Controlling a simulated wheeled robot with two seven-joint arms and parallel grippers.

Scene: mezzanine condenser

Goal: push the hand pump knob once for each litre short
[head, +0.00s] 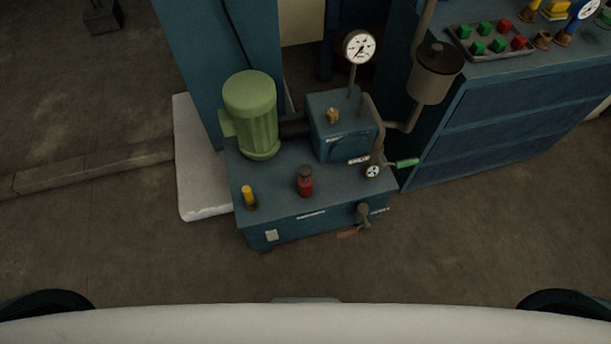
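A blue pump unit (283,198) stands on the floor in the middle of the head view. On its top, near the front, is a red upright fitting with a dark, round cap (305,182); it may be the hand pump knob, but I cannot tell for sure. A yellow-topped fitting (249,196) stands to its left. A round gauge (360,47) rises on a stem behind the blue pump block (342,125). A smaller dial (373,171) sits at the right front. Their readings are too small to tell. Neither of my grippers is in view.
A green-handled lever (406,163) and a grey canister (434,74) are at the right. A blue cabinet (525,110) carries a tray of coloured blocks (489,53). The floor in front is clear.

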